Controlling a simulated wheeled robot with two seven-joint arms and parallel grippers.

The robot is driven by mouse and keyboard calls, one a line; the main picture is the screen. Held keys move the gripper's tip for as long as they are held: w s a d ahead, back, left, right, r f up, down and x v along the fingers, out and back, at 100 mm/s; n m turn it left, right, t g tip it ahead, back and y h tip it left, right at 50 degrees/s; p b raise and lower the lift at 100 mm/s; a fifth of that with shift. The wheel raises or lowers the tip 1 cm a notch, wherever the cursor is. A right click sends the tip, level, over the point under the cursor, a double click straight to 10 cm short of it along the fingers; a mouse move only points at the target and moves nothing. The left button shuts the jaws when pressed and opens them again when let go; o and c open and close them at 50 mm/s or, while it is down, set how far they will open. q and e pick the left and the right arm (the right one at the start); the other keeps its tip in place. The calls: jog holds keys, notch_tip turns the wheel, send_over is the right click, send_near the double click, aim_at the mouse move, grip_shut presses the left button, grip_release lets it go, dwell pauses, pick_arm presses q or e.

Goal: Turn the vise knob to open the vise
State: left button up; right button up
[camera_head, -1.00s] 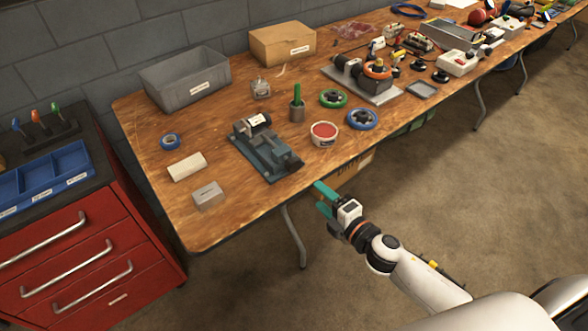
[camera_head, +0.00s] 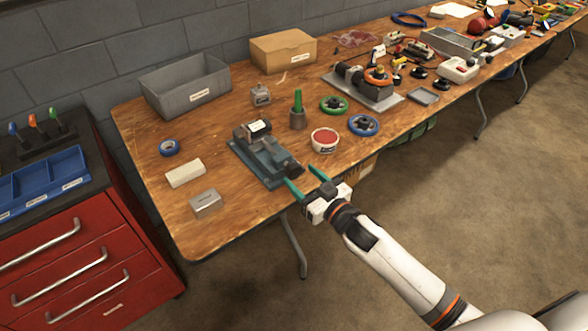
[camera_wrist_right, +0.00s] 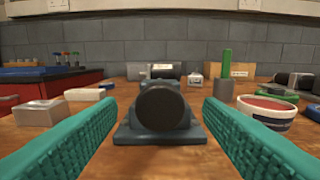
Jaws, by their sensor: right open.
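The vise (camera_head: 262,160) is a dark blue-grey block on the wooden table near its front edge. Its round black knob (camera_head: 294,168) faces the table's front edge. In the right wrist view the knob (camera_wrist_right: 161,110) is centred between the two teal fingers, ahead of them. My right gripper (camera_head: 306,178) is open and empty, with its fingertips close to the knob at the table edge. I cannot tell whether the fingers reach around the knob; no contact shows. My left gripper is not in view.
A red-topped tin (camera_head: 325,140) and a blue handwheel (camera_head: 363,125) stand right of the vise. A white block (camera_head: 186,173) and a grey box (camera_head: 206,203) lie left of it. A green-handled tool in a pot (camera_head: 298,112) is behind.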

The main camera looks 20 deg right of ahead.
aim_at(296, 172)
jog(key=shift+x, duration=2.1)
jog(key=shift+c, duration=0.5)
jog(key=c, duration=0.9)
